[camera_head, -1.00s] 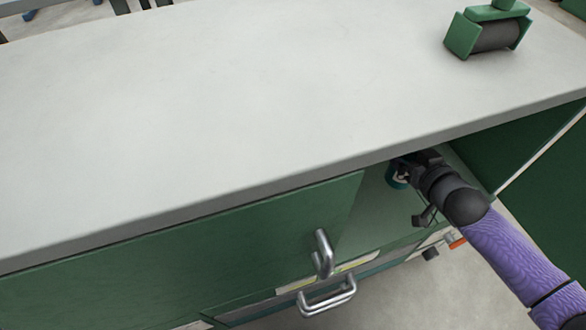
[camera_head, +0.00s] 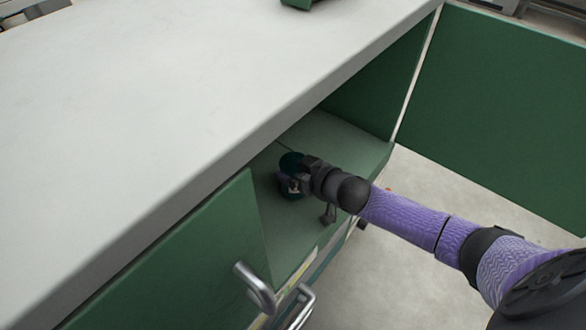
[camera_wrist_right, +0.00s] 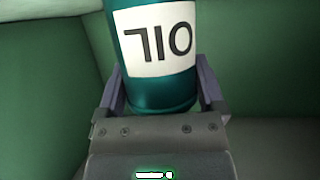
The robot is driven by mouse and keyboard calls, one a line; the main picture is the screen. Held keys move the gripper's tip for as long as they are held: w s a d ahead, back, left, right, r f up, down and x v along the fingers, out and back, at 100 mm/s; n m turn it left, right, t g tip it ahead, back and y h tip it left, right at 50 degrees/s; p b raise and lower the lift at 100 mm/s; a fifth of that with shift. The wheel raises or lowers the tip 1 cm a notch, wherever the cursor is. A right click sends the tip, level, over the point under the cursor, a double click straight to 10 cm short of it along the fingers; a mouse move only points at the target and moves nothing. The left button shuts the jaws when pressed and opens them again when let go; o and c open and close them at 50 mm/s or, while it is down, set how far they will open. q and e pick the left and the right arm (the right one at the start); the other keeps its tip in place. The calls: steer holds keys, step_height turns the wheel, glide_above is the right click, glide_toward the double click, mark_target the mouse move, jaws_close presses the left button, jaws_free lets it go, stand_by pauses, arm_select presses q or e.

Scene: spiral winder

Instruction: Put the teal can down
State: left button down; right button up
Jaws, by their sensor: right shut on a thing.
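The teal can (camera_head: 291,162) is inside the open green cabinet, under the grey worktop. In the right wrist view the teal can (camera_wrist_right: 160,95) carries a white label reading "OIL", which appears upside down. My right gripper (camera_head: 296,182) reaches into the cabinet opening, and its fingers in the wrist view (camera_wrist_right: 165,100) are shut on the can from both sides. The can is near the cabinet's shelf (camera_head: 345,145); I cannot tell whether its base touches it. My left gripper is not in view.
The grey worktop (camera_head: 150,90) overhangs the opening. An open green door (camera_head: 500,110) stands at the right. A closed green door (camera_head: 190,260) with a metal handle (camera_head: 255,288) is at the lower left. Bare shelf lies right of the can.

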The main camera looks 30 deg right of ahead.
steer(key=shift+f, duration=0.1)
steer(key=o, duration=1.1)
steer(key=shift+o, duration=0.6)
